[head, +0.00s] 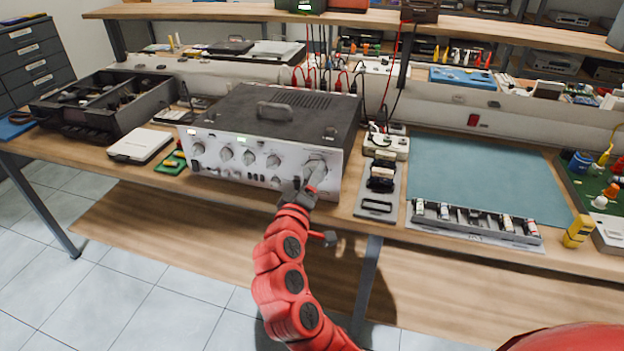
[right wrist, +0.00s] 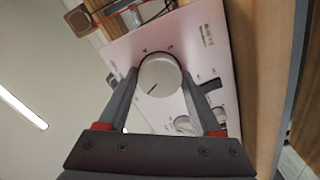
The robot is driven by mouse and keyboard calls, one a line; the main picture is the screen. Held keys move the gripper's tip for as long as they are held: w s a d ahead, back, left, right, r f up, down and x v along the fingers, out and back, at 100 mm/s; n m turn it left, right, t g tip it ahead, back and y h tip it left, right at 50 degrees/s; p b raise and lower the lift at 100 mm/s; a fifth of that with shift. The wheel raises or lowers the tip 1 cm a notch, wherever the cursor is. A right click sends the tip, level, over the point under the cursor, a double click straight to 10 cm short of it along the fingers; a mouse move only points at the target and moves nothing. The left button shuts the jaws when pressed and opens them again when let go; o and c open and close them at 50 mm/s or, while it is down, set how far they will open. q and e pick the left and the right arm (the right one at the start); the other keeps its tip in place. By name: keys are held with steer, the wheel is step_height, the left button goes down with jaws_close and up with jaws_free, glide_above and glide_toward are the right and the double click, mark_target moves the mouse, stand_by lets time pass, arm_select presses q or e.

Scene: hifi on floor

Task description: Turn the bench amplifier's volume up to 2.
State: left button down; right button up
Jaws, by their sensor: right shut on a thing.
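The bench amplifier (head: 270,128) stands on the workbench, a dark box with a silver front panel carrying several knobs. Its large volume knob (right wrist: 160,76) is a round grey dial with a dark pointer line, which slants toward the lower left in the right wrist view. In the right wrist view the gripper's two fingers (right wrist: 160,84) are shut on the knob, one on each side. The scale marks are too small to read surely. My left gripper is not in view.
Smaller knobs (right wrist: 185,124) and a dark switch sit beside the large knob. A white device (head: 139,146) and a green board (head: 171,163) lie left of the amplifier.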

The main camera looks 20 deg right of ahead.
steer(key=shift+f, duration=0.1)
steer(key=o, duration=1.4)
steer(key=shift+c, duration=0.2)
steer(key=v, duration=1.7)
steer(key=shift+s, duration=0.2)
steer(key=shift+a, duration=0.15)
